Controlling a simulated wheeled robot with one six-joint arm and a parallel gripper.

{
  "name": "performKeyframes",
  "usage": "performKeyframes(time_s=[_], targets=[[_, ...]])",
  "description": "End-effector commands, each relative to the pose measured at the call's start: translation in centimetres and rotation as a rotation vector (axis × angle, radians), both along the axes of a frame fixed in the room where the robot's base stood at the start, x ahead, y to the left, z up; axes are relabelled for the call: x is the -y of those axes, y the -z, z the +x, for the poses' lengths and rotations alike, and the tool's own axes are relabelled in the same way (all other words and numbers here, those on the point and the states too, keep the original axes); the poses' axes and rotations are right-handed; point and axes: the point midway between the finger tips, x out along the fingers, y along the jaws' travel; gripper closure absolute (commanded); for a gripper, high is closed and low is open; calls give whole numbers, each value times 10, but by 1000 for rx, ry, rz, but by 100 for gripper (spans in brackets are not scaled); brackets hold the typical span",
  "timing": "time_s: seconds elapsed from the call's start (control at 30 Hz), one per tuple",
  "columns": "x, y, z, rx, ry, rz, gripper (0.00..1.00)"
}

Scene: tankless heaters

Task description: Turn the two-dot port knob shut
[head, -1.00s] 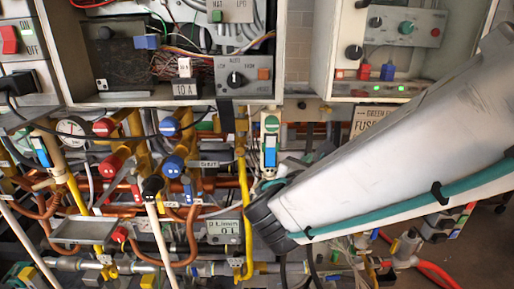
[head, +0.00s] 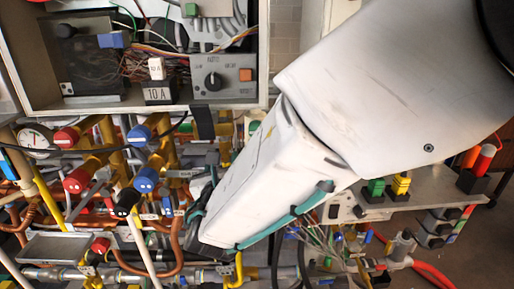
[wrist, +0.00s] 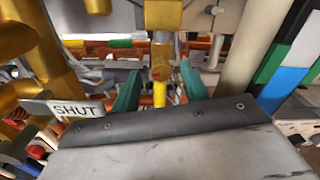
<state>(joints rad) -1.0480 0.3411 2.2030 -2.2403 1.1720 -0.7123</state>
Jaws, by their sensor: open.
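Two red knobs, an upper one (head: 66,137) and a lower one (head: 77,180), and two blue knobs, an upper one (head: 138,135) and a lower one (head: 146,180), sit on brass pipework left of my arm in the head view. Dot marks on them are too small to tell. My gripper (head: 201,197) is right of the lower blue knob, partly hidden by my arm. In the wrist view my gripper (wrist: 160,89) is open, its teal fingers either side of a yellow rod (wrist: 160,91) below a brass fitting (wrist: 163,15). A SHUT label (wrist: 75,110) is left of the fingers.
An open electrical box (head: 150,60) hangs above the pipes. Copper pipes, yellow hoses and a grey tray (head: 58,246) crowd the left. A shelf (head: 425,190) with coloured plugs is at right. A white, green and blue block (wrist: 285,60) stands right of the fingers.

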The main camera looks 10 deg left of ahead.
Motion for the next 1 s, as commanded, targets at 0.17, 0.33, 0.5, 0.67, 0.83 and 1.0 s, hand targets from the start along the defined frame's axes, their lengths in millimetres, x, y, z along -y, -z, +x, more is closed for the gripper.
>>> performKeyframes(time_s=[0.17,0.33,0.5,0.67,0.83,1.0], targets=[[-1,0,10,-1,2,0,55],[0,0,11,-1,3,0,55],[1,0,11,-1,4,0,88],[0,0,11,-1,4,1,100],[0,0,11,-6,4,21,100],[0,0,11,-23,4,91,100]])
